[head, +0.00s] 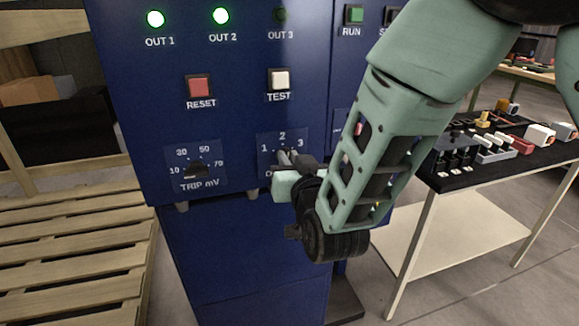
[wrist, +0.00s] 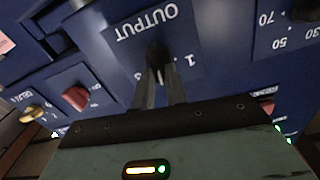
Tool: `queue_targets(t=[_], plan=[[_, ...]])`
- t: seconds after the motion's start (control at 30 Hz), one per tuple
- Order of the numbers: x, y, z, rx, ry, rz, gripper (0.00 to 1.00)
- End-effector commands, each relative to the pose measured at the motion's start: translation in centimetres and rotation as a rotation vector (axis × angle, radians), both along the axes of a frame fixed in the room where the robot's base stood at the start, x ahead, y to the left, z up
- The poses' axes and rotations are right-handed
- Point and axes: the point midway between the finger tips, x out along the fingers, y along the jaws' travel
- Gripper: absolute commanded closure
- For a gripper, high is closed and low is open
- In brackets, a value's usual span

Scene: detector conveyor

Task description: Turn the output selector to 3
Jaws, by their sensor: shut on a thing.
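The output selector is a small dark knob (wrist: 157,58) on the blue panel, with its OUTPUT label upside down in the wrist view. My gripper (wrist: 160,88) is shut on this knob, one finger on each side. In the head view my gripper (head: 290,160) covers the knob and part of the label, below the marks 1, 2 and 3 on the selector plate (head: 268,140). A pale line on the knob points roughly toward my palm in the wrist view, seemingly near 2; the exact setting is hard to tell.
Lamps OUT 1 (head: 155,18) and OUT 2 (head: 221,15) glow green; OUT 3 (head: 280,14) is dark. The TRIP mV dial (head: 195,172) is left of the selector; RESET (head: 199,86) and TEST (head: 279,79) buttons are above. A side table (head: 470,185) stands right, wooden pallets (head: 75,250) left.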

Motion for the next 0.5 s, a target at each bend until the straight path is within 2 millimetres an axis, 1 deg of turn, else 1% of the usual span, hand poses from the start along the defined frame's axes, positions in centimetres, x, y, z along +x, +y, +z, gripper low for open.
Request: queue_targets(t=[0.03, 0.1, 0.5], plan=[[0.06, -0.15, -0.47, 0.035, 0.006, -0.003, 1.0], [0.07, -0.22, -0.58, 0.09, 0.023, -0.002, 1.0], [0.18, -0.63, -0.81, 0.453, 0.124, -0.002, 1.0]])
